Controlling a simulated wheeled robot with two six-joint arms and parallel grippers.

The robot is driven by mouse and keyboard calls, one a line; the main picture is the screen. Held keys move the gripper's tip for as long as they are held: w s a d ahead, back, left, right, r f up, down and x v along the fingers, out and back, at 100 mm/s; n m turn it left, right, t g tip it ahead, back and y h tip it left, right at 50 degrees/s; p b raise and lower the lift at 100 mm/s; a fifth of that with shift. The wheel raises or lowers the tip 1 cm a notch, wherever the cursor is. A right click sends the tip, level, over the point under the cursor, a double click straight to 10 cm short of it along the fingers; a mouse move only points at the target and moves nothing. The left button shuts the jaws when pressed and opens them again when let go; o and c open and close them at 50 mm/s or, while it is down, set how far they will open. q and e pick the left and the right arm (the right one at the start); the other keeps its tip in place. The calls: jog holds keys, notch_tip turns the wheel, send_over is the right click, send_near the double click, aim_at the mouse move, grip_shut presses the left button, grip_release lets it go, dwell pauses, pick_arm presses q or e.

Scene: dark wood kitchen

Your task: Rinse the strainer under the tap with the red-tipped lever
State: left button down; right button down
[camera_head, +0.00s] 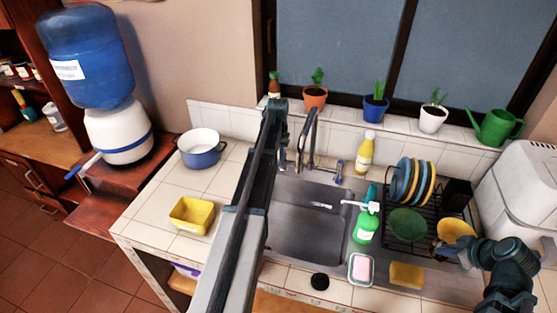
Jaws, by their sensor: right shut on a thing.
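A yellow round, bowl-shaped thing (457,229), which looks like the strainer, is at the right end of the dish rack. My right gripper (446,254) is shut on its near edge; the fingertips are small and partly hidden. The sink (306,239) is left of the rack. A grey curved tap (312,128) rises behind the sink, with a blue-tipped lever (340,171) to its right. I cannot make out a red tip; my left arm covers part of the tap area. My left gripper (275,106) is near the tap top, and its jaws are unclear.
The black dish rack (407,247) holds upright plates (413,181) and a green bowl (407,222). A blue pot (202,153) and yellow tub (191,215) are left.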

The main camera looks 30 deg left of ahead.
pick_arm(q)
jog(key=shift+s+a+m, duration=0.1)
jog(key=shift+a+m, duration=0.75)
jog(key=shift+m, duration=0.45)
jog(key=c, duration=0.8)
grip_release()
jog(key=shift+c, duration=0.2)
notch_tip(320, 180, up, 12)
jog(key=p, duration=1.2)
pick_arm(e)
notch_tip(320, 180, up, 12)
